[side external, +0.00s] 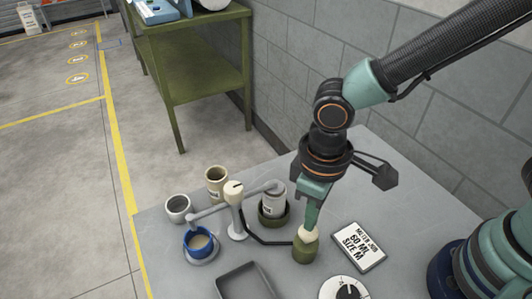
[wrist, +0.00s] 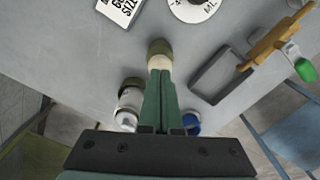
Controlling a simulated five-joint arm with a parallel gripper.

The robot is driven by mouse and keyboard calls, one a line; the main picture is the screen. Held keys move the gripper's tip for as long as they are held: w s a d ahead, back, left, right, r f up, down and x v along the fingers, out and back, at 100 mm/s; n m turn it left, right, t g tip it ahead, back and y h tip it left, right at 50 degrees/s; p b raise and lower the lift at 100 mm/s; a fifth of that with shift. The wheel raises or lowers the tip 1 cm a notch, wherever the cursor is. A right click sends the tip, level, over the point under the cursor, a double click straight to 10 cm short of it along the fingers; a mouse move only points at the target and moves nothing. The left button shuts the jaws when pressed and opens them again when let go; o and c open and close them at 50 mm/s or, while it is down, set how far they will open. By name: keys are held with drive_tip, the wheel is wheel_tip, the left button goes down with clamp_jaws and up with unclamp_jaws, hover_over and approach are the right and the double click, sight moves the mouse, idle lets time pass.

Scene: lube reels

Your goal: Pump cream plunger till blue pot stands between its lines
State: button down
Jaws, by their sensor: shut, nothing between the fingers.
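The cream plunger (side external: 308,236) sits in an olive pump body (side external: 305,252) on the grey table. It also shows in the wrist view (wrist: 159,62) right at my fingertips. My gripper (side external: 310,226) is shut and empty, pointing down, its tips at the plunger's top; they look to be touching it. A dark hose runs from the pump to the stand with the grey spout arm. The blue pot (side external: 198,241) stands upright on a round grey base under the spout's end, with beige liquid inside. Its lines cannot be made out. In the wrist view the blue pot (wrist: 192,121) is partly hidden.
A grey tray (side external: 243,282) is in front. A grey cup (side external: 178,208), tan cup (side external: 216,180) and white canister (side external: 273,204) stand behind.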

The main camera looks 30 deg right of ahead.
idle(0.3)
drive_tip(key=shift+f, duration=1.9)
drive_tip(key=shift+r, duration=3.8)
drive_tip(key=w+d+r+m+t, duration=0.2)
drive_tip(key=d+r, duration=0.3)
drive_tip(key=d, duration=0.6)
drive_tip(key=w+d+r+m+t, duration=0.3)
drive_tip(key=d+r, duration=0.3)
drive_tip(key=d, duration=0.6)
drive_tip(key=shift+m+t, duration=0.3)
drive_tip(key=shift+m, duration=0.2)
